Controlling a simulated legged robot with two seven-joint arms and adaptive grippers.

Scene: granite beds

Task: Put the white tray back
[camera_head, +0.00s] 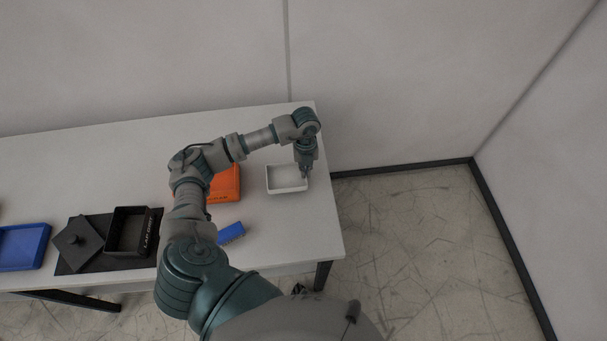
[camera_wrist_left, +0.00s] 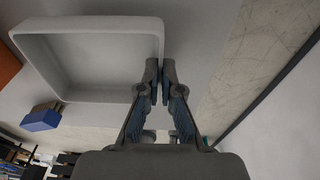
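The white tray (camera_head: 287,190) is a shallow open rectangular tray, empty, at the right end of the table in the head view. My left gripper (camera_head: 305,175) reaches down at its right wall. In the left wrist view the white tray (camera_wrist_left: 95,22) fills the upper left, and the fingertips of my left gripper (camera_wrist_left: 160,68) are close together at its right wall, with the wall's edge between them. I cannot tell whether the tray rests on the table or is slightly raised. My right gripper is in neither view.
The table (camera_head: 295,240) ends just right of the tray. An orange tray (camera_head: 226,184) and a blue block (camera_head: 231,233) lie left of it. A black box (camera_head: 130,231), a dark lid (camera_head: 77,240) and a blue tray (camera_head: 22,247) are farther left. A wall stands behind.

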